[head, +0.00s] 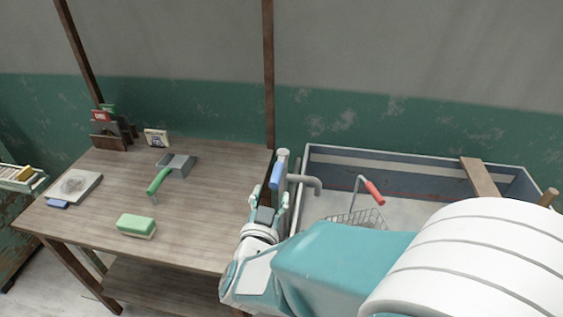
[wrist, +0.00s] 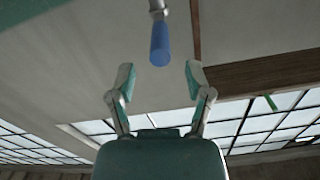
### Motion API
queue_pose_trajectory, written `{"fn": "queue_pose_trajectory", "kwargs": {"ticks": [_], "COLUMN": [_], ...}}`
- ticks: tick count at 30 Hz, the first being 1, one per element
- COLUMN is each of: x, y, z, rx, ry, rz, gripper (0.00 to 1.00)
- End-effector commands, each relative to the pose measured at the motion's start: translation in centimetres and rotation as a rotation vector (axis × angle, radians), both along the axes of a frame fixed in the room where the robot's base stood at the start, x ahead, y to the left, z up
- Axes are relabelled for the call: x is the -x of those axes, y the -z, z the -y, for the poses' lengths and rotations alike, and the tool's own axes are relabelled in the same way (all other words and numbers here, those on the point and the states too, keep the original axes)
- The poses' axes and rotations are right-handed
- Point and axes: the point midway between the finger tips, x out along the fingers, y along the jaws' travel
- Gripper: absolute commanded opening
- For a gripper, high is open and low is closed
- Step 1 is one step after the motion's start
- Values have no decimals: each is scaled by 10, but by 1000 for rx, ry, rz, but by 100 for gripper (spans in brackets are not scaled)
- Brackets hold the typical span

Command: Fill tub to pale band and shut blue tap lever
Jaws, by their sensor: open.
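The grey tub (head: 420,156) stands at the right in the head view, with a pale band (head: 375,163) along its inner back wall. I cannot tell the water level, and my arm hides its near part. A grey tap (head: 303,181) stands at the tub's left end, its spout over the tub. No stream is clearly visible. The tap's blue lever (head: 276,176) hangs down, slightly tilted. My gripper (head: 268,193) is open and empty close by the lever. In the wrist view the lever (wrist: 160,43) is ahead of my open gripper (wrist: 159,76), centred, apparently untouched.
A wire basket with a red handle (head: 372,192) is in the tub, and a wooden board (head: 479,177) lies across it. The wooden table (head: 110,180) at left holds a green sponge (head: 137,225), a green-handled scoop (head: 160,180) and a grey slab (head: 75,186). A post rises behind the tap.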

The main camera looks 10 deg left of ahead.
Motion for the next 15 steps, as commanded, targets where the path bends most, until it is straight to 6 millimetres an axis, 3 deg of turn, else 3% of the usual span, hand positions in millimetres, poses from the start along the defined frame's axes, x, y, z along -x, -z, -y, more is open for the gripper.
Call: {"fn": "queue_pose_trajectory", "kwargs": {"ticks": [9,15], "x": [-56,-70], "y": [1,0], "z": [0,0], "rx": [0,-1], "ry": [2,-1], "rz": [-1,-1], "gripper": [65,65]}}
